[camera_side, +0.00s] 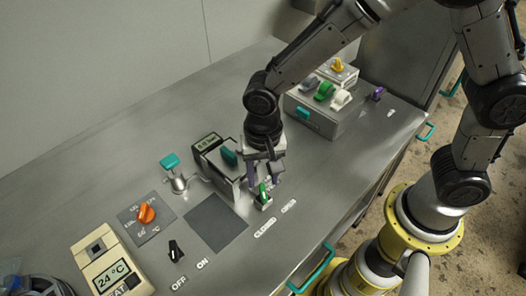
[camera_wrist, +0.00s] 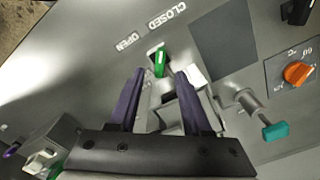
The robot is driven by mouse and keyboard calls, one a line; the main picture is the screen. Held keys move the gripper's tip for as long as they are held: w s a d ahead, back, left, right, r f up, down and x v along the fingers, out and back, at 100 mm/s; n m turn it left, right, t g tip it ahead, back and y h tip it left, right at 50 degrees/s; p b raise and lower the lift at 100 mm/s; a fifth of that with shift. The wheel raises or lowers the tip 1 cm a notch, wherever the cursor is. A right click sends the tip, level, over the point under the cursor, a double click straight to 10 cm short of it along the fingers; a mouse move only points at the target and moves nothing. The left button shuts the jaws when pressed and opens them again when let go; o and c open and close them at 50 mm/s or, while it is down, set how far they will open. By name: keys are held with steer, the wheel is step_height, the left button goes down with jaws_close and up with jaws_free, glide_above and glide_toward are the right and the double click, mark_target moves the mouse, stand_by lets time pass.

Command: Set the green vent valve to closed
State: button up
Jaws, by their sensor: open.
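The green vent valve (camera_side: 264,191) is a small green lever on a pale base plate, on the metal bench top near the printed CLOSED (camera_side: 265,228) and OPEN (camera_side: 289,206) labels. In the wrist view the green lever (camera_wrist: 159,64) shows just beyond the gap between my fingertips, with both labels above it. I cannot tell clearly which label the lever points to. My gripper (camera_side: 264,180) is open and points down at the lever. In the wrist view its two purple fingers (camera_wrist: 160,76) stand to either side of the lever's line, with no clear contact.
A box with a display (camera_side: 214,158) and teal handle stands close behind my gripper. A teal-handled tap (camera_side: 172,168), an orange dial (camera_side: 146,213) and a black OFF/ON switch (camera_side: 175,251) lie left. A box with coloured levers (camera_side: 325,105) stands behind right. A dark flat square (camera_side: 215,223) is bare.

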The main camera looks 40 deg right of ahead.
mark_target(263, 190)
step_height(263, 190, up, 10)
steer(key=shift+f, duration=0.25)
stand_by(0.3)
steer(key=s+d+r+m+t, duration=0.2)
steer(key=s+d+r+t, duration=0.1)
steer(key=d+r, duration=0.85)
steer(key=s+d+f+n+t, duration=0.2)
steer(key=s+d+f+n, duration=0.1)
steer(key=s+d+n, duration=0.5)
steer(key=s+n, duration=0.1)
steer(key=s, duration=0.2)
steer(key=shift+t, duration=0.3)
